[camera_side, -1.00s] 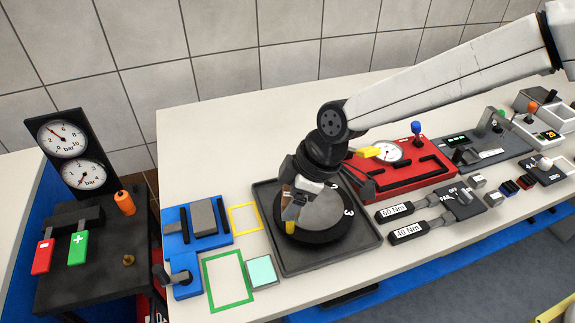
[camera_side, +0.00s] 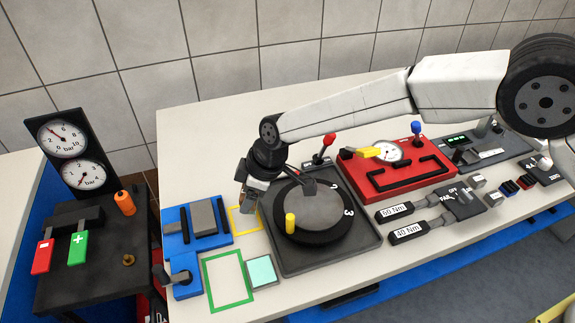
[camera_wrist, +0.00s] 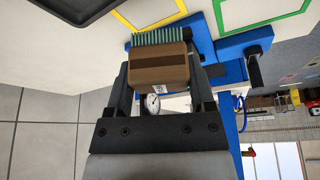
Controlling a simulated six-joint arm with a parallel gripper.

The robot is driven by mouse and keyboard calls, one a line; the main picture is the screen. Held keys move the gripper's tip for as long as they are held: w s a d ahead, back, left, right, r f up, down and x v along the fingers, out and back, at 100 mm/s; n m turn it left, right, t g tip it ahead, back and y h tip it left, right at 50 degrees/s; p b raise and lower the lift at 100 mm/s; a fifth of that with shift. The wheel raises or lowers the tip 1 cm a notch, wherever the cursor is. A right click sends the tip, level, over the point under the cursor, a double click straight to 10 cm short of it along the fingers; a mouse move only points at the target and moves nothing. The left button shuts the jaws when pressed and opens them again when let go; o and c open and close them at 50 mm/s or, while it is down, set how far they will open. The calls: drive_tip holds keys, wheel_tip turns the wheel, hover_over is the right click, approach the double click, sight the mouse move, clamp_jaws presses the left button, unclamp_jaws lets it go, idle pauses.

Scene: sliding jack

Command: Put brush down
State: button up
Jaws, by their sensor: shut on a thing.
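My gripper (camera_side: 251,192) hangs at the left rim of the black tray, above the area of the yellow outlined square (camera_side: 232,221). In the wrist view my gripper (camera_wrist: 160,75) is shut on the brush (camera_wrist: 158,67), a brown block with a row of green bristles. The brush is between the two dark fingers, bristles away from the wrist. In the side view the brush is mostly hidden by the fingers. The yellow outline also shows in the wrist view (camera_wrist: 152,31), beyond the bristles, with a gap between.
The blue fixture (camera_side: 222,236) stands just left of the yellow outline. The green outline (camera_side: 208,283) and pale teal pad (camera_side: 261,271) lie in front. To the right is the black tray (camera_side: 300,265) with a round disc (camera_side: 316,222) and yellow peg (camera_side: 290,223).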

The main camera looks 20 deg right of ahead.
sight(243, 197)
drive_tip(key=shift+w+a+f, duration=0.3)
drive_tip(key=shift+w+f, duration=0.1)
drive_tip(key=shift+f, duration=0.15)
drive_tip(key=shift+w+a+f, duration=0.25)
drive_tip(key=shift+w+f, duration=0.15)
drive_tip(key=shift+f, duration=0.15)
drive_tip(key=shift+w+a+f, duration=0.15)
drive_tip(key=shift+w+f, duration=0.05)
drive_tip(key=shift+f, duration=1.65)
drive_tip(key=shift+f, duration=0.1)
drive_tip(key=o, duration=1.2)
drive_tip(key=shift+c, duration=0.2)
drive_tip(key=v, duration=1.2)
